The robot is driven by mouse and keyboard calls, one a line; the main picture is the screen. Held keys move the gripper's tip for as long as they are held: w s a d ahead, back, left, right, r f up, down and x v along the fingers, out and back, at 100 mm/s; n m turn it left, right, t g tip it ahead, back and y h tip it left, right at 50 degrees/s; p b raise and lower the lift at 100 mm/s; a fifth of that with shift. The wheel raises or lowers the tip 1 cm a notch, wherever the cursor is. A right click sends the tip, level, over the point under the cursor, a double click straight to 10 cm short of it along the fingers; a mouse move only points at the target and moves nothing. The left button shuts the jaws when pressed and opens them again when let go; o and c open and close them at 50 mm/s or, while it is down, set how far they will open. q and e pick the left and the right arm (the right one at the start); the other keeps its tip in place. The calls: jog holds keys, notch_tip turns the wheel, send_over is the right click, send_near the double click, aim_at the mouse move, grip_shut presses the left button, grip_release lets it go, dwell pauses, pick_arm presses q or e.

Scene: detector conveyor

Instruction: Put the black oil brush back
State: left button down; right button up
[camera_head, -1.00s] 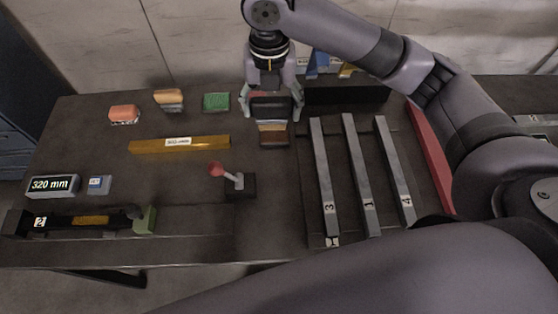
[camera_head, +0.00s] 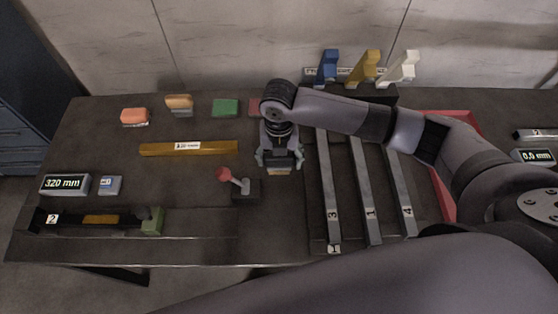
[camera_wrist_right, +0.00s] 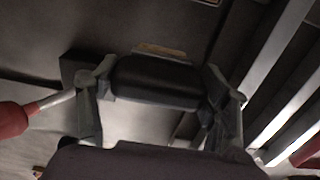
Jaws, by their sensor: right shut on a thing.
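My wrist hides most of the brush in the head view. I cannot tell whether it touches the table. My left gripper is not in view.
An orange brush (camera_head: 134,116), a tan one (camera_head: 179,104), a green block (camera_head: 225,107) and a partly hidden red one (camera_head: 254,106) stand along the back. The lever (camera_head: 236,181) is close to the gripper. Numbered metal bars (camera_head: 328,185) lie to the right.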

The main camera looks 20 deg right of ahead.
notch_tip(320, 180, down, 2)
jog(key=shift+f, duration=0.25)
jog(key=o, duration=1)
jog(key=shift+f, duration=0.15)
jog(key=shift+r, duration=0.55)
notch_tip(320, 180, up, 11)
jog(key=shift+r+b, duration=0.15)
jog(key=shift+b, duration=0.95)
